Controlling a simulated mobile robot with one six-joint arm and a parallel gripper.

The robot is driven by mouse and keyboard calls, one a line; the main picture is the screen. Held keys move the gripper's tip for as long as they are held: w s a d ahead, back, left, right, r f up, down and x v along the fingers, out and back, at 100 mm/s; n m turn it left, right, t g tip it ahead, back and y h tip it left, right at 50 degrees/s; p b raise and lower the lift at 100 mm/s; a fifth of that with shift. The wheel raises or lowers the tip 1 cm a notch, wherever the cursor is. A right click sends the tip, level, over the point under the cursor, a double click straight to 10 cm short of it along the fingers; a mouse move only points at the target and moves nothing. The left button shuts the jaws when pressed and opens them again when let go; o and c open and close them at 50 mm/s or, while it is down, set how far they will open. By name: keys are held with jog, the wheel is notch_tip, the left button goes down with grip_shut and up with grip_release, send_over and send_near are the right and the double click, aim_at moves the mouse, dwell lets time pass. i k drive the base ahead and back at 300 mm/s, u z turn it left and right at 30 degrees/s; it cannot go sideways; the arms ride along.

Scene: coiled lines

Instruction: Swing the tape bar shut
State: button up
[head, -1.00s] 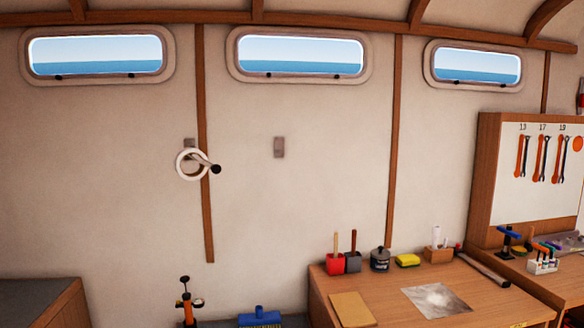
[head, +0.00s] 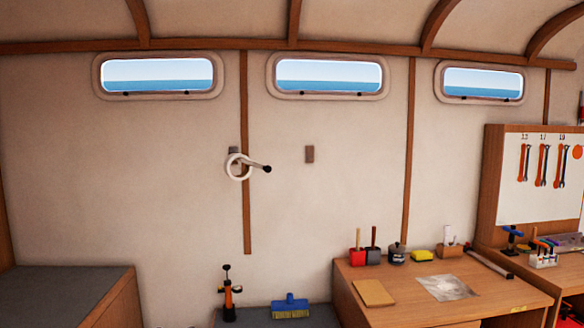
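The tape bar (head: 255,165) is on the far wall, beside a wooden rib. It juts out from a small brown wall bracket (head: 233,150) and ends in a black knob (head: 267,169) pointing right and toward me. A white ring of tape (head: 238,167) hangs around the bar. A small brown plate (head: 310,154) is on the wall to the right, and the bar's knob is apart from it in the picture. My gripper is not in view.
A wooden desk (head: 400,313) at lower right holds pots, a yellow sponge and a board. A pump-like tool (head: 228,292) and a blue brush (head: 290,306) stand below the bar. A grey-topped cabinet (head: 60,288) is at lower left.

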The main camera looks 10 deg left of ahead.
aim_at(268, 169)
jog(key=u, duration=0.15)
jog(key=i, duration=1)
jog(key=u, duration=0.05)
